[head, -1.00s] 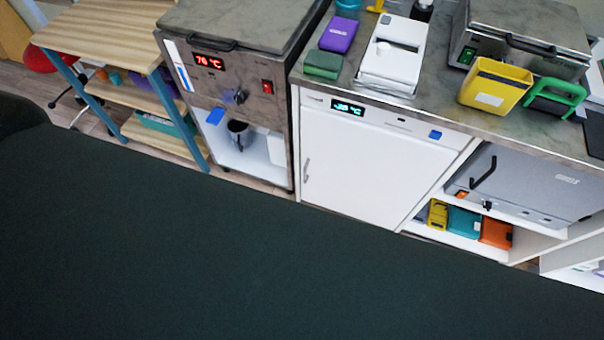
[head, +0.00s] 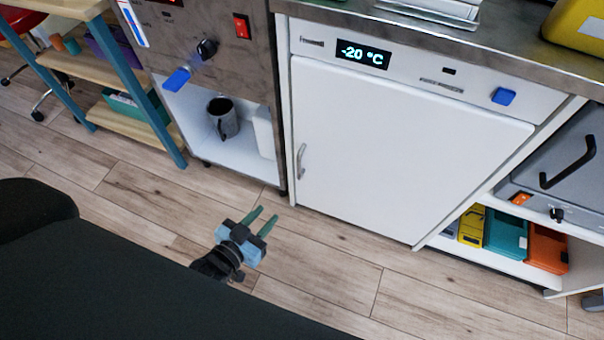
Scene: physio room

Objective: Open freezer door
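The freezer door (head: 400,145) is a white panel under the counter, and it is shut. Its small grey handle (head: 301,160) is on the left edge of the door. A panel above the door has a display (head: 363,54) reading -20 °C and a blue knob (head: 503,96). My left gripper (head: 262,221) is in front of and below the door, left of its middle, apart from the handle. Its two green fingers are spread with nothing between them. My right gripper is not in view.
A steel heating cabinet (head: 205,85) with a dark mug (head: 222,117) in its lower bay stands left of the freezer. A shelf with several coloured boxes (head: 505,234) and a grey oven-like unit (head: 560,165) are on the right. Wooden floor (head: 330,265) in front is clear.

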